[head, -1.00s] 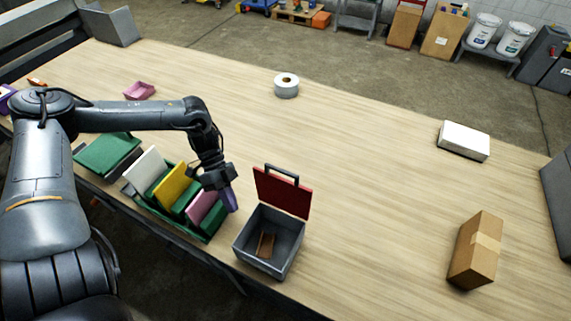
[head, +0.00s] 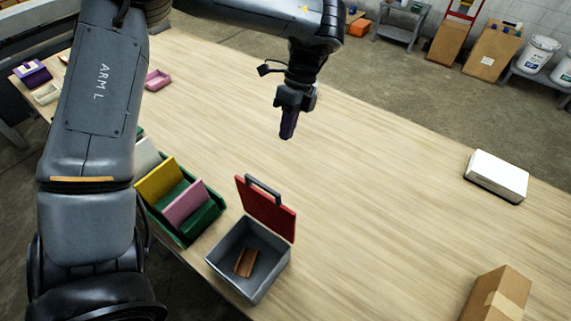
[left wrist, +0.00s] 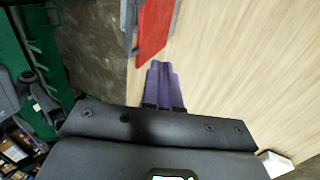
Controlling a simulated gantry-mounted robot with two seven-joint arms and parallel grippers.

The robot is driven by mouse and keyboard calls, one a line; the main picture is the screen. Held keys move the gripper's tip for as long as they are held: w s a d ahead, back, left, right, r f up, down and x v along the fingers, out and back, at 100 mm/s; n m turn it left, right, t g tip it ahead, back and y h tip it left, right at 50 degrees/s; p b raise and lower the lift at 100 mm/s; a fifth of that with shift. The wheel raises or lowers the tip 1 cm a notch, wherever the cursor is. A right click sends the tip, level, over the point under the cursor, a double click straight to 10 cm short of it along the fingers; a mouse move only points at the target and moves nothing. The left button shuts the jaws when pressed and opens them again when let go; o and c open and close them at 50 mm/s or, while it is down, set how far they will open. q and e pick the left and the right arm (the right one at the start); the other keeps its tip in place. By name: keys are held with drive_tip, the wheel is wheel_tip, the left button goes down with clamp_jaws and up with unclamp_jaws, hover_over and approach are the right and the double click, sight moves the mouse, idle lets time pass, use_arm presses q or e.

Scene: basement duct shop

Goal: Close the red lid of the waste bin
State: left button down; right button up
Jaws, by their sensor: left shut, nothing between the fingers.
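The waste bin (head: 232,272) is a grey open box at the front edge of the table, with a brown piece (head: 246,263) inside. Its red lid (head: 266,210) stands open, raised at the bin's back side, with a dark handle (head: 263,188) on its upper edge. My left gripper (head: 288,128) is above the table, beyond the lid and apart from it. Its purple fingers are together and empty. In the left wrist view the fingers (left wrist: 165,85) are side by side, with the red lid (left wrist: 153,30) ahead of them. My right gripper is not in view.
A green rack (head: 214,213) with yellow and pink panels stands just left of the bin. A white box (head: 497,175) and a cardboard box (head: 497,296) lie at the right. A pink tray (head: 158,80) is at the far left. The middle of the table is clear.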

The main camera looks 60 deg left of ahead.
use_arm(q)
drive_tip(key=s+d+f+p, duration=0.2)
drive_tip(key=s+d+f, duration=0.1)
drive_tip(key=s+f, duration=0.4)
wheel_tip(320, 180, down, 2)
drive_tip(key=shift+f+p, duration=0.15)
drive_tip(key=shift+p, duration=0.25)
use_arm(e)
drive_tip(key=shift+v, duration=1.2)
use_arm(q)
drive_tip(key=shift+s, duration=0.1)
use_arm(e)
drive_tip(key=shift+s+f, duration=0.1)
